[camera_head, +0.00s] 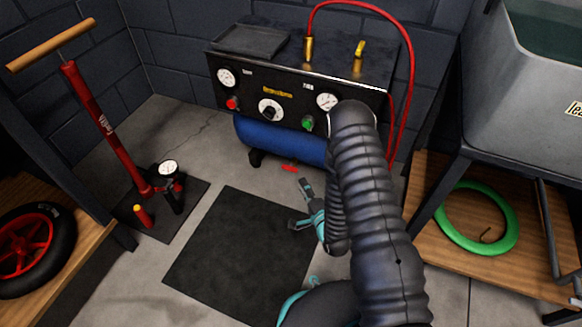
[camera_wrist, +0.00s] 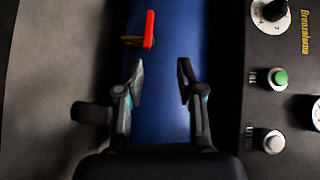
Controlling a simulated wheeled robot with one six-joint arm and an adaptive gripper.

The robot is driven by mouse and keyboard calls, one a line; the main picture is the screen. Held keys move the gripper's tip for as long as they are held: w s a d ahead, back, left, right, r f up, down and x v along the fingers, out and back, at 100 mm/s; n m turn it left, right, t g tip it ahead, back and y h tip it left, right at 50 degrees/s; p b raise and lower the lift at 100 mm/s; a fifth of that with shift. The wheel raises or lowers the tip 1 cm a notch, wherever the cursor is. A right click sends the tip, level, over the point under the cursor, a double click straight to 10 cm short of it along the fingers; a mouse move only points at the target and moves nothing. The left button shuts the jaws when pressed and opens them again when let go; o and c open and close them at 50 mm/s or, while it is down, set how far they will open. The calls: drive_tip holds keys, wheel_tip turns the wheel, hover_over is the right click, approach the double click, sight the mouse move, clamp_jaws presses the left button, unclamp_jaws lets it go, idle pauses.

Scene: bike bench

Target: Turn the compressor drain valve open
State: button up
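The compressor's blue tank (camera_head: 285,142) lies under its control panel. The drain valve, with a red lever (camera_head: 289,168), shows low at the tank's front in the head view. In the wrist view the red lever (camera_wrist: 150,30) sits on a brass stem (camera_wrist: 131,41), and the lever lies roughly along the tank's length. My gripper (camera_head: 299,204) is open and empty, in front of the tank and apart from the lever. In the wrist view the lever is beyond the fingertips of my gripper (camera_wrist: 161,75), a little left of the middle of the gap.
The panel (camera_head: 290,88) carries gauges, a knob and red and green buttons (camera_wrist: 280,77). A red hose (camera_head: 411,70) loops down its right side. A dark mat (camera_head: 235,255) covers the floor.

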sight(291, 171)
drive_tip(key=shift+m+t, duration=0.4)
drive_tip(key=shift+m, duration=0.2)
drive_tip(key=x, duration=0.4)
drive_tip(key=f+b+x, duration=0.1)
drive_tip(key=x, duration=0.3)
drive_tip(key=a+f+x, duration=0.1)
drive_tip(key=x, duration=0.3)
drive_tip(key=shift+s+f, duration=0.25)
drive_tip(key=shift+s, duration=0.05)
drive_tip(key=shift+c, duration=0.2)
clamp_jaws()
